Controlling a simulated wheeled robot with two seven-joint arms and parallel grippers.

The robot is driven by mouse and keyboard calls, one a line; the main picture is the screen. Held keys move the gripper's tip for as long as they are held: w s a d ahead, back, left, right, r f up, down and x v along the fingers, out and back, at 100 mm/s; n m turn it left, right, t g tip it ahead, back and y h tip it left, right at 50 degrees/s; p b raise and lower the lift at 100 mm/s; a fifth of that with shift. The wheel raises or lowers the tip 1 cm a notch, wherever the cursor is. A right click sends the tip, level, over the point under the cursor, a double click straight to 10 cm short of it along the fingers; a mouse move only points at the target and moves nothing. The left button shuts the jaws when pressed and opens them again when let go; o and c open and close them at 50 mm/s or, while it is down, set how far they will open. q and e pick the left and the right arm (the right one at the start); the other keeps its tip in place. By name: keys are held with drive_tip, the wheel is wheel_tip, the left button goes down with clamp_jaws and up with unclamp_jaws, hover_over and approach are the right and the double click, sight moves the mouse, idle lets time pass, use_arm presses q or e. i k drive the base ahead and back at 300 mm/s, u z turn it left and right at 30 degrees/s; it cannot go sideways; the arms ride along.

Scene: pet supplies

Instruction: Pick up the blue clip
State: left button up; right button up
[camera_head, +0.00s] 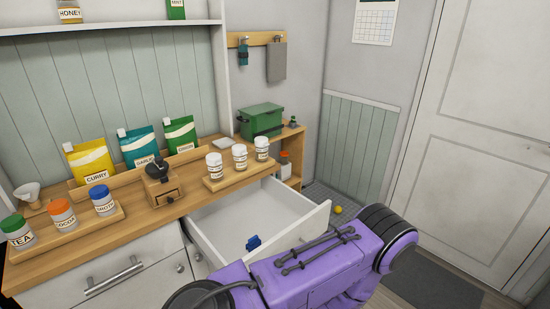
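A small blue clip (254,243) lies on the floor of the open white drawer (287,210), towards its near side. A purple link of mine crosses the lower right, in front of the drawer, and hides part of the drawer's front. The clip shows above the edge of that link. Neither of my grippers shows in the head view.
The drawer sticks out from the wooden counter (140,216). On the counter stand labelled pouches, jars on wooden trays and a grinder (161,184). A green box (261,120) sits behind. A yellow ball (337,210) lies on the floor near the white door (478,140).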

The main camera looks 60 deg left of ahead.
sight(254, 242)
drive_tip(key=u, duration=0.05)
drive_tip(key=i, duration=1.35)
drive_tip(key=u, duration=2.15)
